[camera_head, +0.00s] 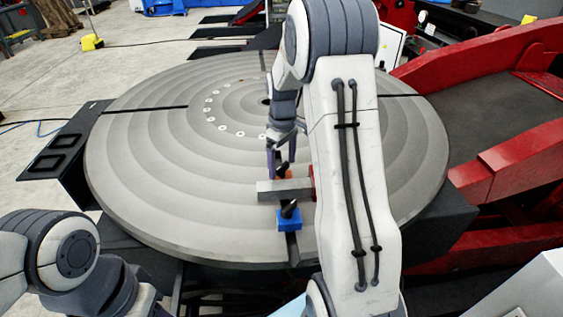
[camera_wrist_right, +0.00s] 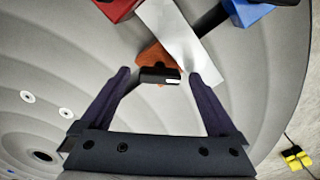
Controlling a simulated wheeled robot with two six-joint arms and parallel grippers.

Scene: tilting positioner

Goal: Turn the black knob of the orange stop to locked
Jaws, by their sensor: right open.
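The orange stop (camera_head: 286,176) sits on the round grey table, against the far side of a grey metal bar (camera_head: 272,191). In the right wrist view, the orange stop (camera_wrist_right: 158,57) lies beside the bar (camera_wrist_right: 182,40). Its black knob (camera_wrist_right: 160,75) has a white mark at one end and lies crosswise between my fingers. My right gripper (camera_wrist_right: 159,76) is open, with one finger on each side of the knob and a visible gap to each. In the head view, my right gripper (camera_head: 281,160) is partly hidden by my arm. My left gripper is out of view.
A red stop (camera_wrist_right: 115,8) is at the bar's other side, mostly hidden by my arm in the head view. The left part of the round table (camera_head: 150,150) is clear.

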